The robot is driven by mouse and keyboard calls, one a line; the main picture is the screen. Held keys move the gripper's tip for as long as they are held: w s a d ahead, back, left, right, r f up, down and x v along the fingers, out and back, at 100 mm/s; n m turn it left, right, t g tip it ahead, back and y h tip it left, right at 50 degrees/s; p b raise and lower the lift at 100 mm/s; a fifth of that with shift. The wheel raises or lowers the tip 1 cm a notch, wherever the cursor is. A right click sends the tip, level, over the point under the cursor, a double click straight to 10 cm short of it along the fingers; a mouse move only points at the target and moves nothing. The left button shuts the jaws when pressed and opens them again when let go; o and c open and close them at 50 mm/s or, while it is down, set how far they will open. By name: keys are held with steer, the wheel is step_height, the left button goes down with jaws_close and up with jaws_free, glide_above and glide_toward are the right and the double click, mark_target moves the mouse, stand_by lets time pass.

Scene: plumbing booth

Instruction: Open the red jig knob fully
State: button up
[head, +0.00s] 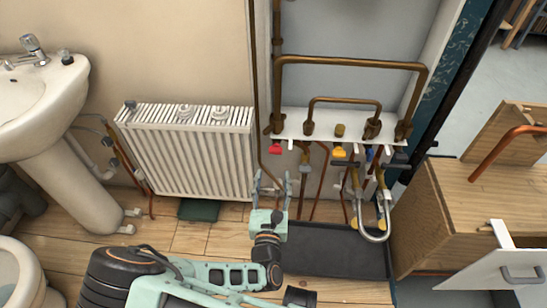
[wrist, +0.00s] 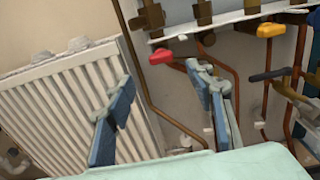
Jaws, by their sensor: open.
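The red jig knob (head: 275,148) sits at the left end of the white jig shelf's underside, on the copper pipework. In the wrist view the red knob (wrist: 161,57) shows above and between my open fingers, farther from the camera. My gripper (head: 272,183) is open and empty, below the red knob and in front of the wall. Its two fingers also show in the wrist view (wrist: 165,110), apart from each other, with nothing between them but pipe, wall and radiator behind. I see no contact with the knob.
A yellow knob (head: 339,152) sits to the right of the red one. Copper pipes and a U-shaped hose (head: 374,236) hang below the jig shelf (head: 325,128). A white radiator (head: 190,150) stands left. A dark tray (head: 335,250) lies on the floor. A wooden cabinet (head: 440,220) stands right.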

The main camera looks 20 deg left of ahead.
mark_target(276, 152)
steer(key=b+x, duration=0.2)
steer(key=x, duration=0.7)
steer(key=shift+d, duration=0.1)
steer(key=shift+c, duration=0.5)
steer(key=shift+r, duration=0.1)
steer(key=c, duration=1.1)
